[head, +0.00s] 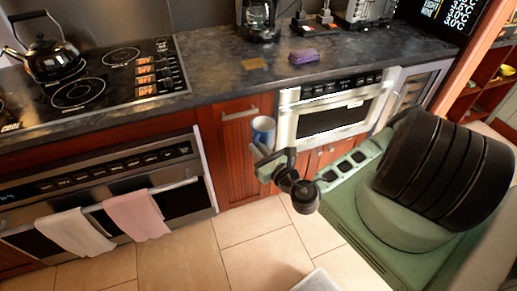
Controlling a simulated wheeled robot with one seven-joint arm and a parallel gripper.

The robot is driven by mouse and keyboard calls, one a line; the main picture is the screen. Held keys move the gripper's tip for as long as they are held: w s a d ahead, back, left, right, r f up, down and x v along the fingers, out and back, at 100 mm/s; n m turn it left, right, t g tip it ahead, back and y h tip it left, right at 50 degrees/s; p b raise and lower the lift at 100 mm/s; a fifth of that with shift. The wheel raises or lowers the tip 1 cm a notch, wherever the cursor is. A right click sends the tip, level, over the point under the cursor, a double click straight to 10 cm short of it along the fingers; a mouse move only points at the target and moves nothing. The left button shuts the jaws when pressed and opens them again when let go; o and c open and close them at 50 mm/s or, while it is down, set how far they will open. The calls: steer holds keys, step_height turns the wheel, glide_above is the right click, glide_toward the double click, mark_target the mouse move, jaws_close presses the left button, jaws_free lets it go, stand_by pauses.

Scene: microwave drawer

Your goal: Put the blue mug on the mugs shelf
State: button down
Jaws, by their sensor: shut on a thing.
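The blue mug (263,132) is in the head view near the middle, in front of the wooden cabinet and left of the microwave drawer. It is upright with its open top showing, held in the air. My gripper (264,152) is shut on the mug from the lower right side. The fingertips partly hide the mug's lower part. A wooden shelf unit (470,98) with a few small items stands at the far right; I cannot tell whether it is the mugs shelf.
The microwave drawer (335,113) sits below the dark counter (225,78). A stove with a black kettle (47,58), an oven with two towels (138,214), a coffee maker (258,18) and a purple sponge (304,56) are around. The tiled floor (245,245) is mostly clear.

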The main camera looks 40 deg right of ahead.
step_height(320, 180, up, 18)
steer(key=p, duration=1.9)
steer(key=shift+s+a+r, duration=0.2)
steer(key=shift+s+r, duration=0.05)
